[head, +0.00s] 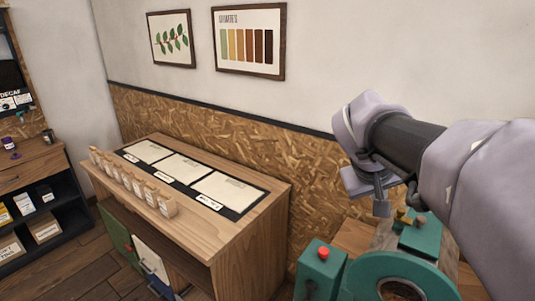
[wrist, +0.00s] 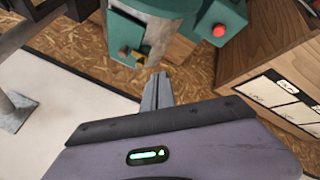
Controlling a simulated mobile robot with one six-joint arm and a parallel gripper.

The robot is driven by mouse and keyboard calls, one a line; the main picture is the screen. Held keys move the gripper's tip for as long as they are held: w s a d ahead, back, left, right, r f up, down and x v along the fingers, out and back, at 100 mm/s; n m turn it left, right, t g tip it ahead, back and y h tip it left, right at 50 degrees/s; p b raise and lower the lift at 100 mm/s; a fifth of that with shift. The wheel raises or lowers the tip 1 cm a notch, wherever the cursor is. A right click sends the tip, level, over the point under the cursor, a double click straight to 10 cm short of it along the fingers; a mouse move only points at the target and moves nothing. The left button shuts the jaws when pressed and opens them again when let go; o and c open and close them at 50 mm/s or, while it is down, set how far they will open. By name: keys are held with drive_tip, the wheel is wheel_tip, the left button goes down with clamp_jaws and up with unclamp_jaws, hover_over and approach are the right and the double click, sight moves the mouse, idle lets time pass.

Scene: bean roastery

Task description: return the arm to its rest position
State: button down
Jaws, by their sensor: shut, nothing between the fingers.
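My arm reaches in from the right side of the head view, above a green machine. My gripper (head: 382,200) points down there, above the machine's back part, with nothing in it. In the wrist view my gripper (wrist: 158,78) has its fingers together and empty, in front of the purple wrist housing. The green machine (wrist: 150,8) shows beyond the fingertips, and a gap of chipboard wall lies beside it.
Dark shelves (head: 42,205) stand far left. Framed pictures (head: 249,40) hang on the wall.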

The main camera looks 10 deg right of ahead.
drive_tip(key=s+a+f+m+y+b, duration=0.1)
drive_tip(key=s+a+f+y+b, duration=0.3)
drive_tip(key=s+a+f+b, duration=0.2)
drive_tip(key=s+a+f+m+t+y+b, duration=0.1)
drive_tip(key=s+a+f+y+b, duration=0.2)
drive_tip(key=s+a+f+b, duration=0.3)
drive_tip(key=s+a+f, duration=0.4)
drive_tip(key=a+f, duration=0.4)
drive_tip(key=a, duration=0.3)
drive_tip(key=shift+a+f+m+t+y, duration=0.2)
drive_tip(key=shift+m+t+y, duration=0.1)
drive_tip(key=shift+y, duration=0.1)
